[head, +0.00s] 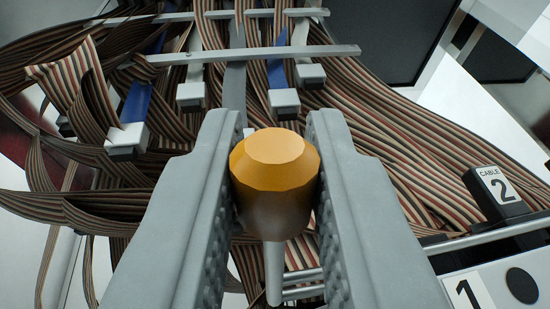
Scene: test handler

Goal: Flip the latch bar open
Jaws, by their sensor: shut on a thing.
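My gripper (275,190) reaches in from the bottom of the head view, with one grey ridged finger on each side of an orange faceted knob (274,165). The fingers are shut on the knob's sides. A thin light rod (274,268) runs down from the knob between the fingers. A flat metal bar (265,55) crosses the ribbon cables beyond the gripper. I cannot tell whether the knob belongs to this bar or to another latch bar.
Striped ribbon cables (400,125) spread over most of the view. White connectors (127,138) hang at the ends of blue and white straps. A block labelled "CABLE 2" (497,193) and a metal rail (490,237) stand at the right. A panel marked "1" (468,292) is at lower right.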

